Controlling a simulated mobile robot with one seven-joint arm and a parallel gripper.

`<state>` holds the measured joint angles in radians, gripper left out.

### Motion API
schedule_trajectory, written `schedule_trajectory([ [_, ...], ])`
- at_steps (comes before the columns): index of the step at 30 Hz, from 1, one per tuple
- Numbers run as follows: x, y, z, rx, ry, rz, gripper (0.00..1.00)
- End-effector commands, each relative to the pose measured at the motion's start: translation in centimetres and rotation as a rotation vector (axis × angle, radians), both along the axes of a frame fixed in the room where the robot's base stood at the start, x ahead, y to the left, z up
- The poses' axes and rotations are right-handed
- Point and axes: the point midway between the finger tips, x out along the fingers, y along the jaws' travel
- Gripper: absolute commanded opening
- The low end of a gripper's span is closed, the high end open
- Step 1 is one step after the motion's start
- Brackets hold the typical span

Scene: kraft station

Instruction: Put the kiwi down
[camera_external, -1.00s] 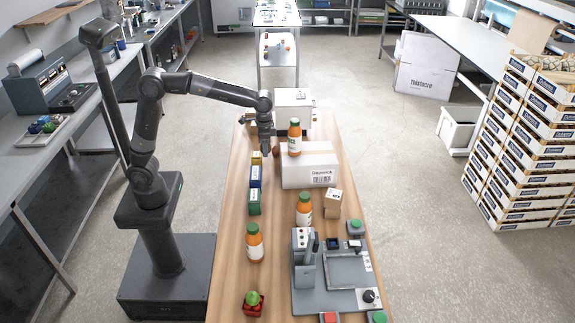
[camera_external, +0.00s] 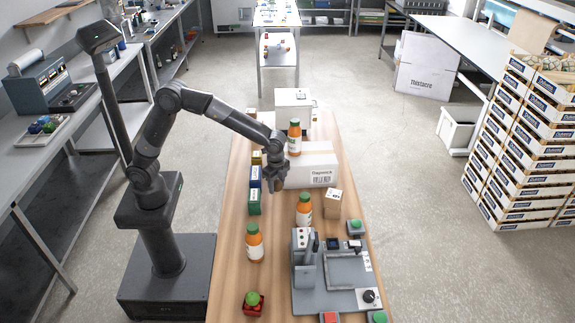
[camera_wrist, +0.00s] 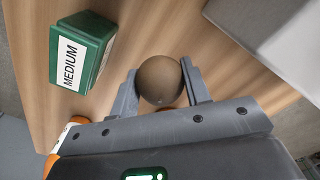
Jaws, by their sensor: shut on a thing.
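The kiwi (camera_wrist: 160,80), a round brown fruit, sits between the two fingers of my gripper (camera_wrist: 160,88) in the wrist view. The fingers are shut on it from both sides, and wood tabletop shows beyond it. In the external view my gripper (camera_external: 274,184) points down over the wooden table, just right of the row of small boxes and in front of the big carton's left end. The kiwi is mostly hidden by the fingers there. I cannot tell its exact height above the table.
A green box marked MEDIUM (camera_wrist: 84,50) stands left of the kiwi; a blue box (camera_external: 255,177) is behind it. A big white carton (camera_external: 312,172), orange bottles (camera_external: 304,210) (camera_external: 254,243) and a small brown carton (camera_external: 331,204) stand near. Bare tabletop (camera_external: 232,200) lies along the left edge.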

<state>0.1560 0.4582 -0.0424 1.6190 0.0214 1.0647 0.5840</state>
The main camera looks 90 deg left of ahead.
Motion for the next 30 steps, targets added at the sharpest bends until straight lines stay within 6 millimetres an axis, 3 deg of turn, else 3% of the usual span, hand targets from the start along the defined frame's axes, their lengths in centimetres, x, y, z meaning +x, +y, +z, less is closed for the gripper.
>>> schedule_trajectory([
  [12,0.0,0.0,-5.5,0.000,0.001,0.002,0.20],
  [25,0.0,0.0,-6.2,0.000,0.000,0.003,0.20],
  [26,0.0,0.0,-6.3,0.000,0.000,0.003,0.44],
  [30,0.0,0.0,-6.2,0.000,0.000,0.003,0.55],
])
